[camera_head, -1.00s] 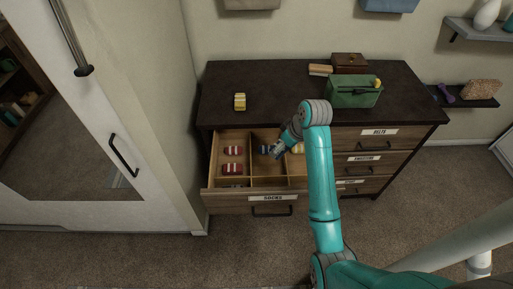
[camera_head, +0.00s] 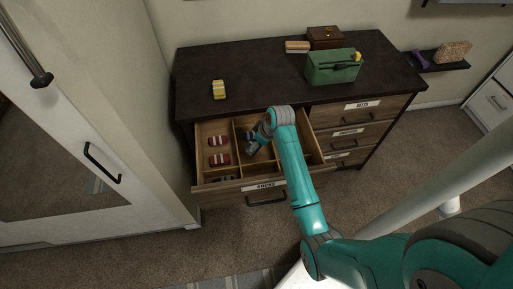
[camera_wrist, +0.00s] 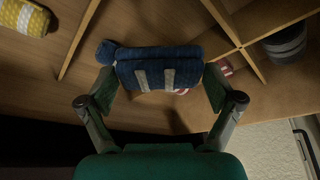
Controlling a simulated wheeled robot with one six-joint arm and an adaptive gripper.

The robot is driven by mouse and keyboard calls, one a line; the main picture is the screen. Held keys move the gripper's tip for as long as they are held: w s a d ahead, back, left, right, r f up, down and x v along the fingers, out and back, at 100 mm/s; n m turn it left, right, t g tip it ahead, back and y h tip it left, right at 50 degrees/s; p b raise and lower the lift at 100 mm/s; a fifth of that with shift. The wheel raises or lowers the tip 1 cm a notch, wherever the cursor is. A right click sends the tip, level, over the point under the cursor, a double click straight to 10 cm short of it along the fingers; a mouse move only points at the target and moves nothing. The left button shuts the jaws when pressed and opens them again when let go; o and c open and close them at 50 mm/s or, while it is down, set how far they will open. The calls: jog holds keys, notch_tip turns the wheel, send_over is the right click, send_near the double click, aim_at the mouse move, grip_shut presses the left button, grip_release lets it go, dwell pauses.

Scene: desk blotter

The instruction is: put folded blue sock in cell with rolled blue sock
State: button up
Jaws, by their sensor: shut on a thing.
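The folded blue sock (camera_wrist: 160,70), dark blue with pale stripes, is between the two fingers of my gripper (camera_wrist: 159,85) in the wrist view. The fingers press on its two ends. A round blue piece (camera_wrist: 106,51), which looks like the rolled blue sock, shows beside its upper left corner, partly hidden by it. In the head view my gripper (camera_head: 252,149) is down over the middle column of the open sock drawer (camera_head: 265,185). The arm hides part of the cells, and I cannot tell there whether the held sock touches the drawer floor.
Red socks (camera_head: 218,141) lie in the left column. A grey rolled sock (camera_wrist: 285,42) and a yellow sock (camera_wrist: 25,17) lie in other cells. Thin wooden dividers (camera_wrist: 80,38) stand close to my gripper. A yellow item (camera_head: 219,90) and a green box (camera_head: 333,66) are on the dresser top.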

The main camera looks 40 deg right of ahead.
jog(key=shift+f, duration=1.95)
jog(key=shift+f, duration=0.6)
jog(key=o, duration=0.6)
jog(key=shift+o, duration=0.2)
jog(key=shift+r, duration=0.25)
jog(key=a+v, duration=0.1)
jog(key=v, duration=1.1)
jog(key=shift+d+r, duration=0.45)
jog(key=shift+d, duration=0.1)
jog(key=shift+w+a, duration=0.1)
